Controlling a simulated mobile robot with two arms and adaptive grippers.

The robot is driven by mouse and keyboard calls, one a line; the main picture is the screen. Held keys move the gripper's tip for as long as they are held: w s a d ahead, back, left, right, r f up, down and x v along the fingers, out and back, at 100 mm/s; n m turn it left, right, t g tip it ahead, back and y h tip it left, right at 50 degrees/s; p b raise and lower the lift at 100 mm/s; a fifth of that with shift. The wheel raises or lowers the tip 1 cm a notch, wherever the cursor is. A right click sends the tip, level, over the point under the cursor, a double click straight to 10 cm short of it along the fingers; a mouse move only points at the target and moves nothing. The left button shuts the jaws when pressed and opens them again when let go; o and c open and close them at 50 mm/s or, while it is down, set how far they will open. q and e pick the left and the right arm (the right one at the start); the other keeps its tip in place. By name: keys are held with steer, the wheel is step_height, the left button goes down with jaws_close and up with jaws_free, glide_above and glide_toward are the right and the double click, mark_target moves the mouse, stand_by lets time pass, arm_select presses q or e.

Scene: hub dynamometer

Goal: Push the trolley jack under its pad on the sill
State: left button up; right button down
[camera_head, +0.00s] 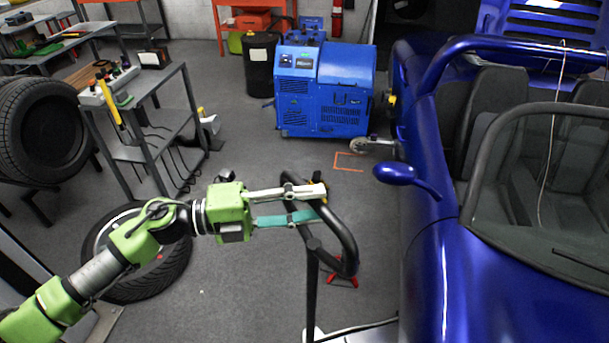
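The trolley jack shows by its black handle, a bent loop (347,245) on a thin upright post (311,290). The post runs down to the bottom edge of the head view. The jack's lifting end is not clearly visible. My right gripper is out of view.
A small red object (343,281) is on the floor behind the handle. A loose tyre (150,275) lies below my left arm. A grey workbench (150,95) stands at left, a blue machine (325,90) at the back. Floor between them is mostly clear.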

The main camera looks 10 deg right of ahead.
arm_select(q)
steer(key=a+b, duration=0.2)
steer(key=a, duration=0.8)
steer(key=shift+s+a+b, duration=0.15)
steer(key=shift+a+b, duration=0.05)
steer(key=shift+b, duration=0.2)
